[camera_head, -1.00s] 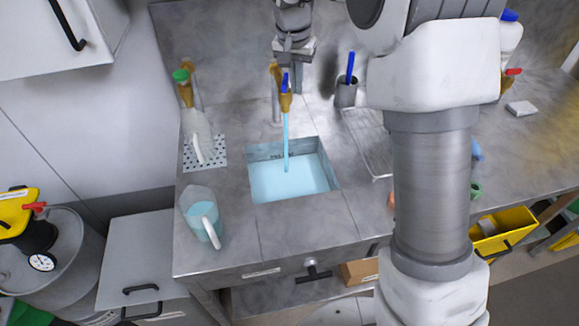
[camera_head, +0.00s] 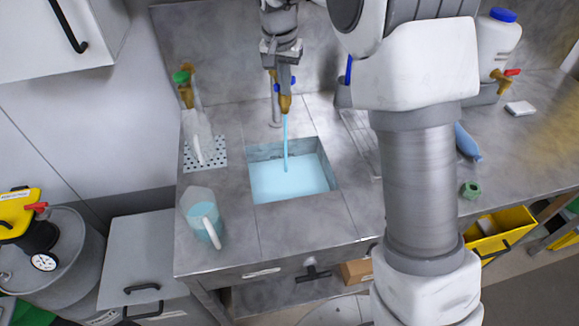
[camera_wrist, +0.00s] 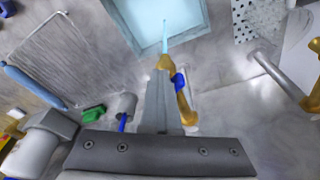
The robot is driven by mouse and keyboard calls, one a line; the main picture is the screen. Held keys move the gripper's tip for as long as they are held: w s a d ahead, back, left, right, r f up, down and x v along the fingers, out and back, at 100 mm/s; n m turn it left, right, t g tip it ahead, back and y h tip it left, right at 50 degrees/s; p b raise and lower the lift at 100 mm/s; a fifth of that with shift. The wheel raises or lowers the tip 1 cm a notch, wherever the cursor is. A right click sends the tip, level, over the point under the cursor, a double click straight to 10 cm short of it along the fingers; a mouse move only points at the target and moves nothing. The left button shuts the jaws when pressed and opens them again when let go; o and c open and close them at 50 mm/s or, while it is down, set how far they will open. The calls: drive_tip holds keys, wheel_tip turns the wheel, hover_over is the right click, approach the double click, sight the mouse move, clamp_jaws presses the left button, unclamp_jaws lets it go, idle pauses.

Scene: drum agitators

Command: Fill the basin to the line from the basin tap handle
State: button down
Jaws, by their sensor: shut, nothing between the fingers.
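The basin (camera_head: 251,154) is set in the steel worktop and holds pale blue water below its rim; I cannot make out the fill line. The brass basin tap (camera_head: 285,104) pours a thin blue stream into it. Its blue handle (camera_head: 277,87) is partly hidden behind my gripper (camera_head: 284,76). The handle also shows in the wrist view (camera_wrist: 180,82), just right of my gripper's fingertips (camera_wrist: 160,80). My gripper is shut and empty, right at the tap; I cannot tell whether it touches the handle.
A clear jug (camera_head: 200,208) with blue water stands left of the basin. A green-handled tap (camera_head: 182,77) rises above a perforated drain plate (camera_head: 216,155). A wire rack (camera_head: 360,135) lies right of the basin, near a grey cup (camera_wrist: 122,104) in the wrist view.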

drive_tip(key=shift+a, duration=0.45)
drive_tip(key=shift+w+a, duration=0.1)
drive_tip(key=shift+a, duration=0.1)
drive_tip(key=shift+r, duration=0.15)
wheel_tip(320, 180, up, 6)
drive_tip(key=p, duration=0.5)
drive_tip(key=shift+d, duration=0.1)
